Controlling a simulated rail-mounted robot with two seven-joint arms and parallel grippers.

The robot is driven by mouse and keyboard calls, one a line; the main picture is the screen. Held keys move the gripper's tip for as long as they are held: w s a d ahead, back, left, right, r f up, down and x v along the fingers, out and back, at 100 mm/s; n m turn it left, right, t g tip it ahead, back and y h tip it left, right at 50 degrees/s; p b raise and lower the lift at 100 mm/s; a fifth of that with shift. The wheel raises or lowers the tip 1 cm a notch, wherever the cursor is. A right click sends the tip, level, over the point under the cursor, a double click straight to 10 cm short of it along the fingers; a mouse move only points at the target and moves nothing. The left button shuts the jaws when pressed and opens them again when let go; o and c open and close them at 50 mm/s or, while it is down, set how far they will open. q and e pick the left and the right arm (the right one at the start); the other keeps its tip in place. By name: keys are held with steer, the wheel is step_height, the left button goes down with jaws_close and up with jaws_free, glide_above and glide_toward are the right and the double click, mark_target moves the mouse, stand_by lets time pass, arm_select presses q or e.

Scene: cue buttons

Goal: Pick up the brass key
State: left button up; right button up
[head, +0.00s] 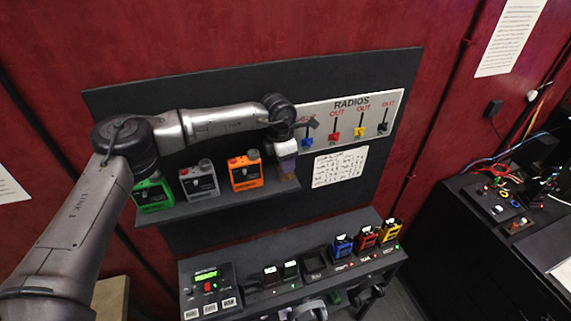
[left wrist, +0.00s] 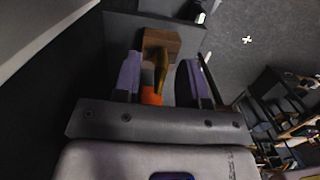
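The brass key (left wrist: 162,68) shows in the left wrist view as a narrow golden piece standing in front of a brown wooden block (left wrist: 160,40). My left gripper (left wrist: 160,82) has its two purple fingers apart, one on each side of the key, with gaps visible. An orange patch (left wrist: 152,97) shows between the fingers, below the key in the picture. In the head view my left gripper (head: 285,158) is at the right end of the shelf, over the brown block (head: 287,172). The key itself is hidden there. My right gripper is not seen.
Green (head: 153,194), grey (head: 200,180) and orange (head: 245,172) radios stand on the shelf (head: 222,204), left of the gripper. The RADIOS panel (head: 350,103) with coloured switches is right behind. A console (head: 255,297) with blue, red and yellow radios stands below.

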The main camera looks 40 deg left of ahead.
arm_select(q)
jaws_close()
steer(key=shift+r, duration=0.1)
stand_by(0.4)
